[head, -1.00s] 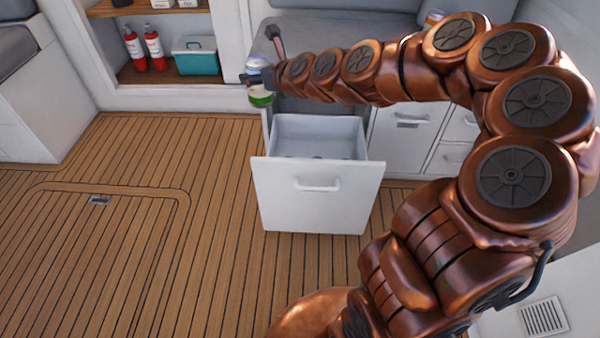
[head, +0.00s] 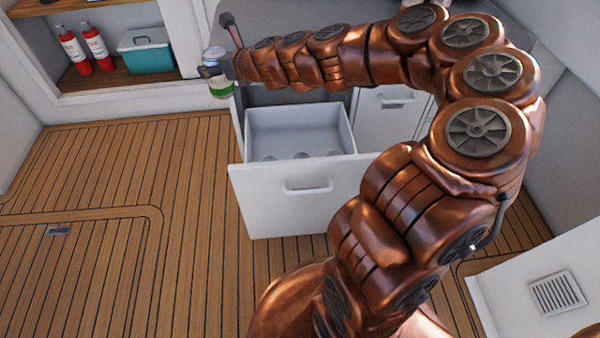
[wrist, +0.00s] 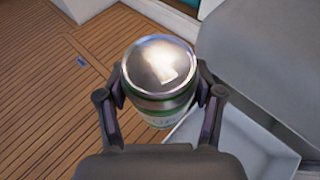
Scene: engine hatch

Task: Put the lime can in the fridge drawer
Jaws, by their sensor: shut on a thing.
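The lime can (head: 221,88) has a green and white body and a silver top. My gripper (head: 216,72) is shut on it and holds it upright, up in the air near the back left corner of the drawer. In the wrist view the can (wrist: 158,75) sits between both fingers of my gripper (wrist: 160,105), with its lid facing the camera. The white fridge drawer (head: 290,185) is pulled open, and several round shapes show on its floor. In the wrist view part of the drawer (wrist: 255,145) shows below and to the right of the can.
White cabinet fronts (head: 392,115) stand right of the drawer. Two red extinguishers (head: 84,50) and a teal box (head: 146,55) sit on a shelf. The wooden floor (head: 110,180) at left is clear.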

